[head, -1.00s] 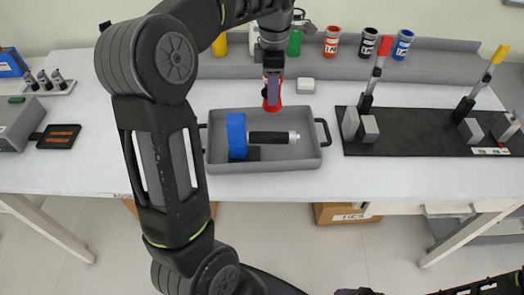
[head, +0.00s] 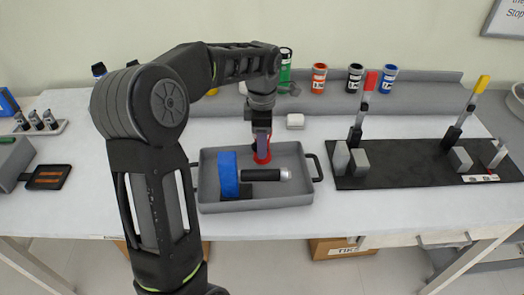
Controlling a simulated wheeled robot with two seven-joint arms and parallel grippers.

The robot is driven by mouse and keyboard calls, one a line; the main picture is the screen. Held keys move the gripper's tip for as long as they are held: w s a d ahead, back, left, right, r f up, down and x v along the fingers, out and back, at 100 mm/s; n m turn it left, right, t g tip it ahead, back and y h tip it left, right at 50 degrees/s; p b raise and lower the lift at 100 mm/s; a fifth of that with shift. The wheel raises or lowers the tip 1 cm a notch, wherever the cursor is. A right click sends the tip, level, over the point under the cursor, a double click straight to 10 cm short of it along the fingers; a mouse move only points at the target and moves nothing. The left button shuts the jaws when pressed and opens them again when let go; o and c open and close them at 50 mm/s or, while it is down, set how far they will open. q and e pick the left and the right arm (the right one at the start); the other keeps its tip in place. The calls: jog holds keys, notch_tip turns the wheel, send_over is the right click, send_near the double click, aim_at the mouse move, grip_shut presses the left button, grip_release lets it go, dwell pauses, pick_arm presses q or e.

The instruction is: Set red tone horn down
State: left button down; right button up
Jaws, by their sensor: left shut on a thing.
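The red tone horn (head: 262,157) shows below my left gripper (head: 261,143), its wide red end down. My left gripper points downward and is shut on the horn; its fingers hide the horn's upper part. The horn overlaps the back wall of the grey tray (head: 220,206) and appears to be at or just inside it. I cannot tell whether its bottom touches the tray floor. My right gripper is out of view.
In the tray lie a blue ring-shaped thing (head: 228,175) and a black-and-silver cylinder (head: 265,174). A black board with levers (head: 415,177) is to the right.

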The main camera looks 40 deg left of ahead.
pick_arm(q)
jog(key=shift+f, duration=1.85)
jog(key=shift+f, duration=0.15)
jog(key=c, duration=1)
grip_release()
jog(key=shift+o, duration=0.2)
notch_tip(320, 180, up, 12)
jog(key=shift+r, duration=0.2)
jog(key=shift+f, duration=0.1)
